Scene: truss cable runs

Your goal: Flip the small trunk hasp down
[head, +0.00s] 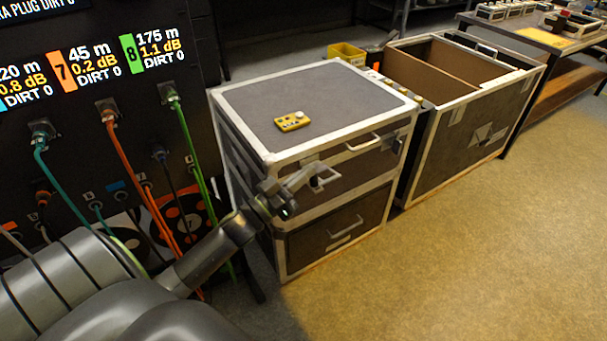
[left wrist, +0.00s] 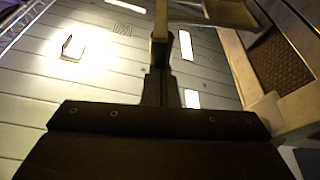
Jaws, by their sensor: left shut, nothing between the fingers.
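The small trunk (head: 310,95) is a closed grey case with silver edging in the middle of the head view. Silver fittings show on its front: a bar (head: 361,144) near the top edge and a pale loop (head: 326,181) lower down, just right of my gripper. I cannot tell for sure which part is the hasp or how it is turned. My left gripper (head: 308,173) is shut and empty in front of the trunk's upper front, close to the loop; contact cannot be told. Its shut fingers show in the left wrist view (left wrist: 160,45). My right gripper is out of view.
A yellow device (head: 292,121) lies on the trunk's top. An open, larger trunk (head: 465,135) stands to the right, with a yellow bin (head: 346,54) behind. A panel with coloured cables (head: 110,130) is at left. The floor (head: 450,260) in front is clear.

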